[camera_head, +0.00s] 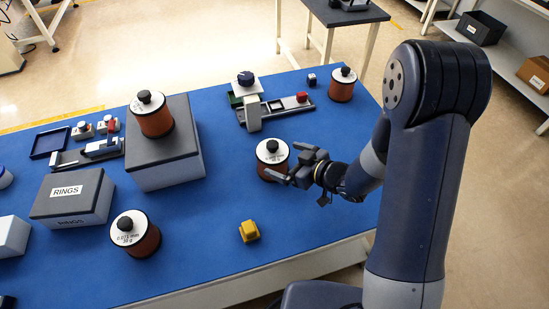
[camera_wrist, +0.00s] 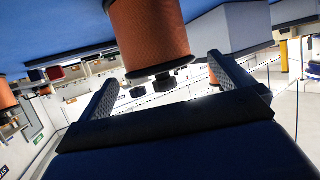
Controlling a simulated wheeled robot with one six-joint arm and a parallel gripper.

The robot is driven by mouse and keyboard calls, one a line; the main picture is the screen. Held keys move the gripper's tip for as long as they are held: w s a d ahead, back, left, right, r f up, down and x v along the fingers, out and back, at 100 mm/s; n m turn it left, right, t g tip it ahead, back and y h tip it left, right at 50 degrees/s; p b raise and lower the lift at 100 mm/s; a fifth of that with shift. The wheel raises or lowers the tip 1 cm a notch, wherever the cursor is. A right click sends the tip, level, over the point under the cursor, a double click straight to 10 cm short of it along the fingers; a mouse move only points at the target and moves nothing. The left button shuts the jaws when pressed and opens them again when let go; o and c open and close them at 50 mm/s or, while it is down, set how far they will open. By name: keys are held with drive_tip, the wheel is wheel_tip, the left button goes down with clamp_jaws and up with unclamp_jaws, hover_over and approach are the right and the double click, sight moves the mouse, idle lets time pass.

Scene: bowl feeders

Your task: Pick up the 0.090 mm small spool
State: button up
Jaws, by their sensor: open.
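A copper-coloured spool (camera_head: 271,169) with a white top and black knob stands on the blue table, right of centre. The print on its top is too small to read surely. My gripper (camera_head: 287,164) is open beside it, with its fingers pointing left at the spool. In the wrist view, upside down, a large copper spool (camera_wrist: 150,35) lies ahead of and between the open fingers (camera_wrist: 162,85); I cannot tell whether they touch it. Similar spools stand on a grey box (camera_head: 156,123), at the front left (camera_head: 143,241) and at the far right corner (camera_head: 342,90).
A yellow block (camera_head: 249,231) lies in front of the near spool. A device with a dark tray (camera_head: 285,111) stands behind it. A RINGS box (camera_head: 73,198), the large grey box (camera_head: 165,165) and small fixtures (camera_head: 88,152) fill the left. The table between is clear.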

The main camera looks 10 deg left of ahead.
sight(273, 154)
drive_tip(key=shift+f+p+x, duration=0.2)
drive_tip(key=shift+p+x, duration=0.4)
drive_tip(key=shift+x, duration=2.7)
drive_tip(key=shift+w+d, duration=0.1)
drive_tip(key=shift+d, duration=0.05)
drive_tip(key=c, duration=1.6)
drive_tip(key=shift+w+r, duration=0.1)
drive_tip(key=shift+r, duration=0.05)
drive_tip(key=shift+c, duration=0.5)
